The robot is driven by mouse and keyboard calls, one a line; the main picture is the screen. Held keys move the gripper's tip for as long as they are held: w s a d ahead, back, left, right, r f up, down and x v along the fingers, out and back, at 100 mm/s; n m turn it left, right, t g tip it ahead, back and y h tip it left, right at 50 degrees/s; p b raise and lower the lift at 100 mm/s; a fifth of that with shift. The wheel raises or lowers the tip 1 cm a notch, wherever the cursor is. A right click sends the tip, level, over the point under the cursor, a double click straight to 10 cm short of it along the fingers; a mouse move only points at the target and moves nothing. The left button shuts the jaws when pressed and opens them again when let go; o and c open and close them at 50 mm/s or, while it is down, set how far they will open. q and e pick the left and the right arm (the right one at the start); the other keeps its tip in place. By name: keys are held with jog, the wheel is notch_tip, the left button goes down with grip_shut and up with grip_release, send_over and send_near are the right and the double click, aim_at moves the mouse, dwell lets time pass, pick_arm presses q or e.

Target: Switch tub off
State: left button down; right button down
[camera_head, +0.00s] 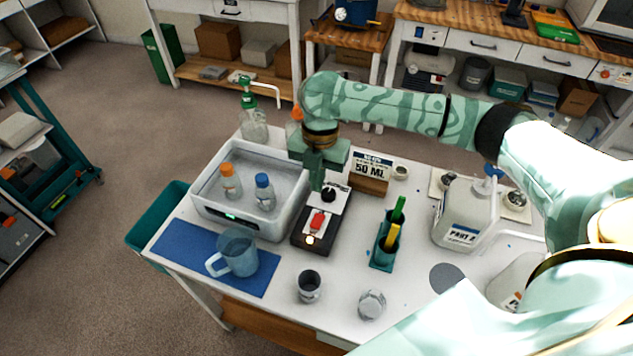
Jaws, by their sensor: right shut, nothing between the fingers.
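The white tub (207,196) stands at the back left of the table with liquid in it and a small green light on its front. An orange-capped bottle (230,183) and a blue-capped bottle (264,194) stand in it. Beside its right wall is a dark control box (301,237) with a black knob (329,194), a lit red switch (317,222) and a small glowing lamp (310,240). My right gripper (317,185) is shut and empty, pointing down over the box's far end, behind the switch. Contact with the box cannot be told. My left gripper is out of view.
A jug (238,254) stands on a blue mat (192,247). A dark cup (309,286), a clear cup (371,305) and a green holder (381,255) stand in front and right. A large white canister (465,222) is at right. A pump bottle (254,124) stands behind the tub.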

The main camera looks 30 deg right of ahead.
aim_at(316, 224)
jog(key=f+b, duration=0.1)
jog(key=f, duration=0.2)
jog(key=f+b, duration=0.1)
jog(key=f, duration=0.3)
jog(key=s+a+f+b, duration=0.1)
jog(key=f, duration=0.3)
jog(key=shift+b, duration=0.35)
jog(key=p, duration=0.2)
jog(key=h+p, duration=0.1)
jog(key=shift+s+a+r+t+p, duration=0.15)
jog(key=shift+s+a+t+p, duration=0.15)
jog(key=shift+s+t+p, duration=0.1)
jog(key=shift+d+f+b, duration=0.1)
jog(key=shift+f+b, duration=0.45)
jog(key=shift+b, duration=0.1)
